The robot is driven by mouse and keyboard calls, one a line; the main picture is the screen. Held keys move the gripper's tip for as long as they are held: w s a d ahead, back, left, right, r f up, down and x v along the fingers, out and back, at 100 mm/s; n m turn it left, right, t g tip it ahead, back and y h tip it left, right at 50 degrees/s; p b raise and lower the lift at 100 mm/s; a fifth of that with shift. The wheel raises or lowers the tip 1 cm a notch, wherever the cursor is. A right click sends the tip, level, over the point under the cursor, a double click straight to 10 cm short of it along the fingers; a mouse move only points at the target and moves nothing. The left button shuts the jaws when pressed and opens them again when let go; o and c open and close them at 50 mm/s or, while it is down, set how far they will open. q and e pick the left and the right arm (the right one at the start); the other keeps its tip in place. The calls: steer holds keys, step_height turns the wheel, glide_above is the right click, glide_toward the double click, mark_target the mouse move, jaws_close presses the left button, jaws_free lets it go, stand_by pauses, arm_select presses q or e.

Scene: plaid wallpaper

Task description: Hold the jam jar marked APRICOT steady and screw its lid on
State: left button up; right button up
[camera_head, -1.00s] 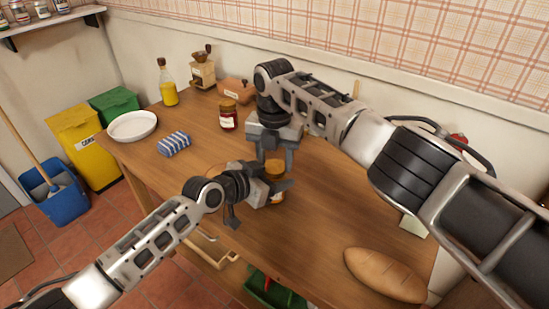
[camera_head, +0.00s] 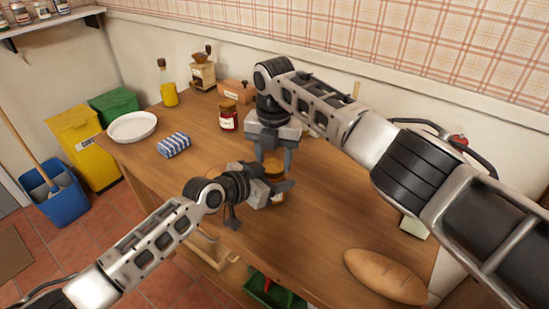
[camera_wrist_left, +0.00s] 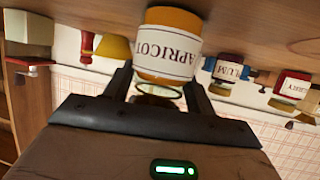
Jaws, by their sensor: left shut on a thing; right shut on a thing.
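The jam jar marked APRICOT stands on the table, its orange content partly visible between my grippers in the head view (camera_head: 275,168). In the left wrist view the jar (camera_wrist_left: 167,45) appears upside down, its white label readable and its glass neck towards my gripper. My left gripper (camera_head: 273,189) is shut around the jar from the left; its fingers (camera_wrist_left: 160,88) flank the jar. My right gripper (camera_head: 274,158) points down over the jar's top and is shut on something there. The lid is hidden by its fingers, so I cannot tell how it sits.
A dark red jar (camera_head: 228,118), a striped cloth (camera_head: 173,145), a white plate (camera_head: 133,126) and an oil bottle (camera_head: 168,85) stand farther left. A PLUM jar (camera_wrist_left: 226,68) shows in the wrist view. A bread loaf (camera_head: 385,275) lies front right. The table between is clear.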

steer(key=shift+d+f, duration=0.2)
steer(key=shift+f, duration=0.15)
arm_select(q)
steer(key=shift+r, duration=0.1)
arm_select(e)
steer(key=shift+d+f, duration=0.2)
steer(key=shift+f, duration=0.15)
steer(key=shift+c, duration=0.8)
steer(key=shift+d+f, duration=0.2)
arm_select(q)
steer(key=shift+r, duration=0.15)
arm_select(e)
steer(key=shift+c, duration=0.5)
arm_select(q)
steer(key=shift+w+a, duration=0.1)
arm_select(e)
steer(key=shift+s+r, duration=0.15)
arm_select(q)
steer(key=shift+w, duration=0.1)
arm_select(e)
steer(key=shift+a+r+y, duration=0.15)
steer(key=shift+r+y, duration=0.1)
steer(key=shift+y, duration=0.05)
arm_select(q)
steer(key=shift+a+f, duration=0.15)
steer(key=shift+f, duration=0.15)
arm_select(e)
steer(key=shift+a+r, duration=0.25)
